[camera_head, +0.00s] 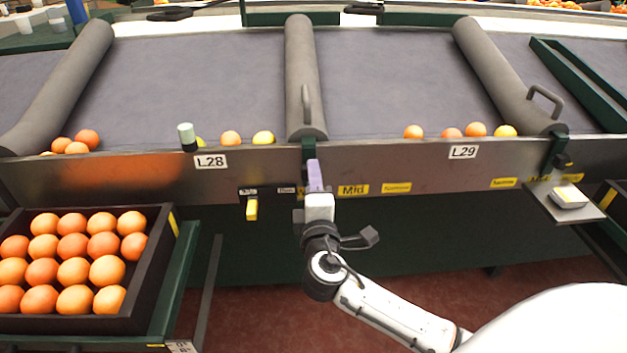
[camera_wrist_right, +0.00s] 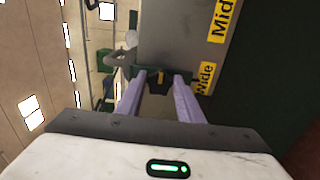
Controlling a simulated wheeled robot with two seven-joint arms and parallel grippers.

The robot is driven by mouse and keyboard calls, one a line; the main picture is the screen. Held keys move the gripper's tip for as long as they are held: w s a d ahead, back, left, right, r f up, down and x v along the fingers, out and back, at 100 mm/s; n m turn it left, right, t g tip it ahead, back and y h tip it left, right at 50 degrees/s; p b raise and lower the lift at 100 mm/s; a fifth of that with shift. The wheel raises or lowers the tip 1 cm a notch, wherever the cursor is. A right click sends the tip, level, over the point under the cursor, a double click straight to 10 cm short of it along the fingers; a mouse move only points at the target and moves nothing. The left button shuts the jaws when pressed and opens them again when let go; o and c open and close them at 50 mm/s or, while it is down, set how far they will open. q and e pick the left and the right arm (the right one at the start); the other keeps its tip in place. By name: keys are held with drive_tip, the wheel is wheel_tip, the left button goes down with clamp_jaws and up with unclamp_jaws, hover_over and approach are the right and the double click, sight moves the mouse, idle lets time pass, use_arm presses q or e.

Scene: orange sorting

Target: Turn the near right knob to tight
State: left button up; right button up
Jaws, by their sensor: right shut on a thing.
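My right gripper (camera_head: 314,168) is at the metal front rail, just below the end of the middle grey divider roller. Its purple fingers are shut on a black knob with a yellow mark, which shows between the fingertips in the right wrist view (camera_wrist_right: 158,85). In the head view the gripper hides this knob. Yellow labels lie along the rail to its right: one reads Mid (camera_head: 353,190), and a smaller one beyond it looks like Narrow (camera_head: 397,187). The wrist view shows a Wide label (camera_wrist_right: 205,78) close beside the knob. My left gripper is not in view.
A dark crate of oranges (camera_head: 160,262) stands at the lower left. A yellow lever (camera_head: 252,209) hangs under the rail, left of my gripper. Another black knob (camera_head: 563,160) and a small shelf (camera_head: 541,204) are at the right. Several oranges lie behind the rail.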

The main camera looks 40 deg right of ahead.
drive_tip(key=o, duration=1.1)
drive_tip(key=shift+c, duration=0.2)
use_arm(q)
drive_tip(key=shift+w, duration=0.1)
use_arm(e)
drive_tip(key=shift+a, duration=0.1)
drive_tip(key=v, duration=1)
drive_tip(key=shift+s, duration=0.15)
drive_tip(key=s+a+f+m+g+y+p, duration=0.1)
drive_tip(key=s+a+f+g+y+p, duration=0.2)
drive_tip(key=f, duration=0.4)
drive_tip(key=s+a+f+m+g+y+p, duration=0.1)
drive_tip(key=s+a+f+y+p, duration=0.2)
drive_tip(key=f, duration=0.4)
use_arm(q)
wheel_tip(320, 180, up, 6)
drive_tip(key=p, duration=0.2)
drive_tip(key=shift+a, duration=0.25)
use_arm(e)
drive_tip(key=s+a+f+m+g+y, duration=0.1)
drive_tip(key=s+a+f+m+y, duration=0.1)
drive_tip(key=s, duration=0.3)
drive_tip(key=s+a+f+m+g+y, duration=0.1)
drive_tip(key=s+a+f+m+y, duration=0.2)
drive_tip(key=s+a+m+y, duration=0.1)
drive_tip(key=shift+s+a+m+g, duration=0.3)
drive_tip(key=shift+s+a+m, duration=0.3)
drive_tip(key=shift+s+a, duration=0.25)
